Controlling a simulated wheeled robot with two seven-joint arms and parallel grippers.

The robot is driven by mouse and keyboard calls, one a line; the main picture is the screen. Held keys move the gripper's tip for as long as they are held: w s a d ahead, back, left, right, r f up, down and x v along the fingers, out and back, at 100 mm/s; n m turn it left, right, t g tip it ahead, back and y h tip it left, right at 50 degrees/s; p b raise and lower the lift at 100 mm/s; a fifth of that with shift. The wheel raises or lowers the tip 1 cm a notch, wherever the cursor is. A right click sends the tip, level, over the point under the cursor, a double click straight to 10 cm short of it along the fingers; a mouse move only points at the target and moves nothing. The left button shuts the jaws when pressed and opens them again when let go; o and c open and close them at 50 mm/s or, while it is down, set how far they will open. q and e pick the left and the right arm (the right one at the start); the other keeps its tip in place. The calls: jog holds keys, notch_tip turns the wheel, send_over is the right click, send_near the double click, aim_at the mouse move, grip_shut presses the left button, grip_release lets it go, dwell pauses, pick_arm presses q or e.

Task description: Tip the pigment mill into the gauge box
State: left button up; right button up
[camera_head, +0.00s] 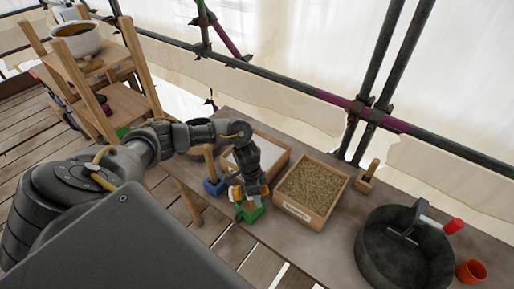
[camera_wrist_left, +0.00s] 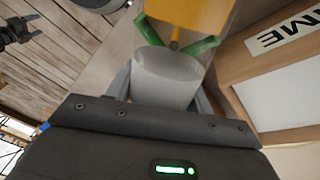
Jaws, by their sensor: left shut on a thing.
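My left gripper (camera_head: 252,192) is shut on a pale grey, cup-shaped body (camera_wrist_left: 165,78), which I take to be the pigment mill, in the left wrist view. A yellow-orange part (camera_wrist_left: 190,14) with green pieces (camera_wrist_left: 201,46) lies just beyond it; I cannot tell whether these belong to the mill. Which container is the gauge box is not clear.
A sand-filled wooden box (camera_head: 307,187) and a white-filled box (camera_head: 271,150) stand on the bench beside the gripper. A black tub (camera_head: 375,255) and orange pot (camera_head: 471,271) stand right. A shelf (camera_head: 128,104) stands left.

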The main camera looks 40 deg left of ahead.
pick_arm(q)
jog(key=shift+w+d+g+y+p, duration=0.3)
jog(key=shift+g+y+p, duration=0.3)
jog(key=shift+y+p, duration=0.4)
jog(key=shift+f+g+y+p, duration=0.3)
jog(key=shift+g+y+p, duration=0.1)
jog(key=shift+g+p, duration=0.15)
jog(key=shift+s+f+y+p, duration=0.1)
jog(key=shift+f+y+p, duration=0.2)
jog(key=shift+p, duration=0.1)
jog(key=shift+g, duration=0.25)
